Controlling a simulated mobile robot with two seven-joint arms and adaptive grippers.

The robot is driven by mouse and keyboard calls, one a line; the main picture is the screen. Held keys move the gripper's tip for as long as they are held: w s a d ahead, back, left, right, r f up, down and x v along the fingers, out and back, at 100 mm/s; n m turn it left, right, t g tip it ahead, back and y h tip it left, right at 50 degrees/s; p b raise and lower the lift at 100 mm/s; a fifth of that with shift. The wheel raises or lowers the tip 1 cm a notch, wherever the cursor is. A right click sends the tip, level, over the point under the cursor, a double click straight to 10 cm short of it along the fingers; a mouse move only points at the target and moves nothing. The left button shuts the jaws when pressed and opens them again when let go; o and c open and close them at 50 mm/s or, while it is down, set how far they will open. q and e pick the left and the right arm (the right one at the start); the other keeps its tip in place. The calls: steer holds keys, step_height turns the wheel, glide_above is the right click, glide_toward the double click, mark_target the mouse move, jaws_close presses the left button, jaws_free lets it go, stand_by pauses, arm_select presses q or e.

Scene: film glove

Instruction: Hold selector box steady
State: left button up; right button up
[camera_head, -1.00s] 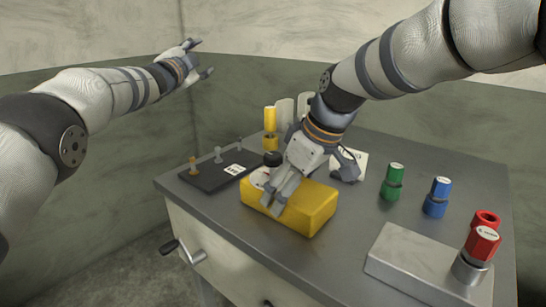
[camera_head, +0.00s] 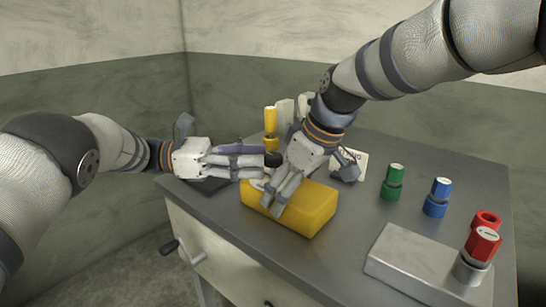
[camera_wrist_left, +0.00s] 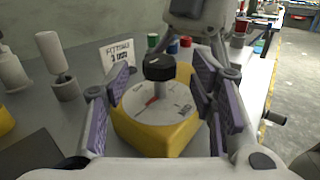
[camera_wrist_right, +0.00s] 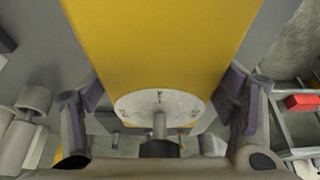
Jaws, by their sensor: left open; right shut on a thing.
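The yellow selector box (camera_head: 312,212) lies on the grey table top. My right gripper (camera_head: 275,205) is shut on it from above; in the right wrist view the box (camera_wrist_right: 160,40) fills the space between the fingers. Part of the dial is hidden in the head view.
Green (camera_head: 393,182), blue (camera_head: 437,197) and red (camera_head: 482,245) capped posts stand on the right, the red one at a metal block (camera_head: 415,262). A yellow post (camera_head: 270,125) and a printed card (camera_head: 355,160) stand behind the box. A crank handle (camera_head: 180,250) sticks out in front.

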mark_target(274, 155)
arm_select(q)
steer(key=d, duration=0.4)
steer(key=shift+w+d, duration=0.1)
steer(key=c, duration=1.2)
steer(key=shift+n+t, duration=0.3)
steer(key=shift+t, duration=0.2)
steer(key=n+t+y, duration=0.1)
steer(key=n+t, duration=0.2)
steer(key=t, duration=0.2)
steer(key=shift+d, duration=0.1)
steer(key=shift+n+t+y, duration=1.6)
steer(key=shift+n+t, duration=0.4)
steer(key=shift+t, duration=0.5)
steer(key=o, duration=1.2)
steer(key=shift+f, duration=0.1)
